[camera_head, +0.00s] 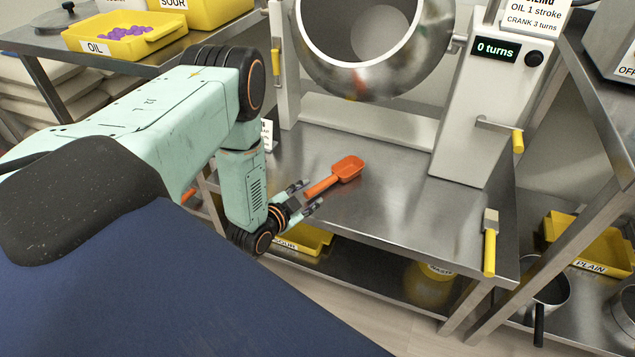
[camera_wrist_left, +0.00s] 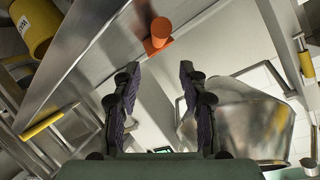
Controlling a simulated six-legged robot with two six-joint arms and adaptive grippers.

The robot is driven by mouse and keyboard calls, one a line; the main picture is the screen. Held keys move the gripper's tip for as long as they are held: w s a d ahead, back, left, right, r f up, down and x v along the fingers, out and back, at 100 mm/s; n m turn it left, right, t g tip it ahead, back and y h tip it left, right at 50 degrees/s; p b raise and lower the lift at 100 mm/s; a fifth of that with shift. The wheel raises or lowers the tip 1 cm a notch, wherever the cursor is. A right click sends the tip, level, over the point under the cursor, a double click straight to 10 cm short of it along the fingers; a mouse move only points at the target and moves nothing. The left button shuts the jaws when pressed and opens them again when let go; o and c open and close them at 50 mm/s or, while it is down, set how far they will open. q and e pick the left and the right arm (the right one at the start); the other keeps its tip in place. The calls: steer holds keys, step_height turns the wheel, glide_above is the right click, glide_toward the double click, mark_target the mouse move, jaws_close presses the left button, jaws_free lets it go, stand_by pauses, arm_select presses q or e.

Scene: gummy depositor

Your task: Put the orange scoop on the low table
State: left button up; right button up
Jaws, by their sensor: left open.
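The orange scoop (camera_head: 346,169) lies on the metal table (camera_head: 390,205) below the tilted drum. Its bowl points away to the right, and its handle points toward my left gripper. My left gripper (camera_head: 309,196) is open at the near left edge of this table, with its fingertips around or just short of the handle end. In the left wrist view the scoop's handle (camera_wrist_left: 160,30) shows end-on just beyond the gap between the open fingers (camera_wrist_left: 158,72). I cannot tell whether any finger touches it. My right gripper is not in view.
A steel drum (camera_head: 370,50) and a crank housing (camera_head: 480,110) stand at the table's back. Yellow bins (camera_head: 305,240) sit on the shelf below. Another table with yellow trays (camera_head: 125,40) is at upper left.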

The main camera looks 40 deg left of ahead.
arm_select(q)
steer(key=s+d+f+n+g+h, duration=0.25)
steer(key=s+d+g, duration=0.35)
steer(key=s+d, duration=0.6)
steer(key=s+d+r+n+g, duration=0.1)
steer(key=s+g, duration=0.3)
steer(key=s, duration=0.6)
steer(key=s+d+r+n+g+y, duration=0.1)
steer(key=s+d+n+g, duration=0.1)
steer(key=s, duration=0.8)
steer(key=shift+s+n+g+p, duration=0.15)
steer(key=shift+n+g+p, duration=0.25)
steer(key=shift+g, duration=0.6)
